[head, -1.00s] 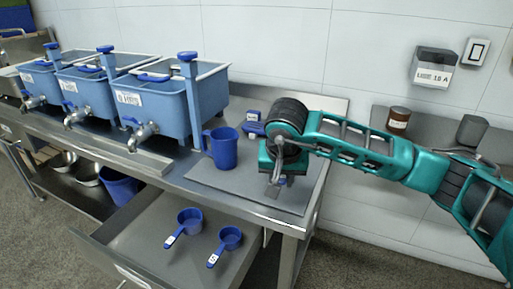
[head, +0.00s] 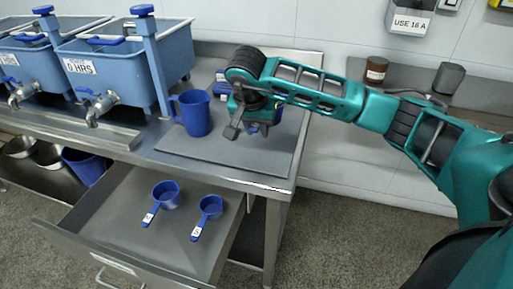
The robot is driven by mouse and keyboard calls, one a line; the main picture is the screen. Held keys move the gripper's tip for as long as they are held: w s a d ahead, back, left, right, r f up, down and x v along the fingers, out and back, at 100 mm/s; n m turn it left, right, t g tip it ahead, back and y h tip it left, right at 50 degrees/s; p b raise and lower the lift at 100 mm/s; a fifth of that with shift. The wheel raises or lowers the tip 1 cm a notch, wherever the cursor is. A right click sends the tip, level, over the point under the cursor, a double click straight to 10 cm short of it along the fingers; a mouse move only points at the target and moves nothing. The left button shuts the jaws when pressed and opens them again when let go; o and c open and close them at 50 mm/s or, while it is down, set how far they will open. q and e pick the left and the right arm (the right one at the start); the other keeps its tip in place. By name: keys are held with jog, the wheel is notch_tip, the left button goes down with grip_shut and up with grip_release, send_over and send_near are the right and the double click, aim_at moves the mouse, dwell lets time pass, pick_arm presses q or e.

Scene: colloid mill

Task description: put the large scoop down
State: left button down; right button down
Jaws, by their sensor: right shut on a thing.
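My right gripper (head: 243,128) is over the grey mat (head: 205,158) on the steel bench, just right of the blue jug (head: 194,114). It is shut on a blue thing (head: 279,115), seemingly the large scoop. Only a small blue part shows beside the gripper; the rest is hidden behind it, so I cannot tell whether it touches the mat. Two other blue scoops lie in the open drawer (head: 120,205): a bigger one (head: 167,194) on the left and a smaller one (head: 211,207) on the right, both with white-labelled handles. My left gripper is out of view.
Blue tanks (head: 130,65) with taps stand at the left of the bench. Small blue items (head: 221,88) lie behind the jug. A brown jar (head: 376,69) and a grey pot (head: 448,77) stand on the right-hand counter. The front of the mat is clear.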

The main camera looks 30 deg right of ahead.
notch_tip(320, 180, down, 3)
jog(key=shift+r, duration=0.2)
notch_tip(320, 180, down, 4)
jog(key=c, duration=0.9)
grip_release()
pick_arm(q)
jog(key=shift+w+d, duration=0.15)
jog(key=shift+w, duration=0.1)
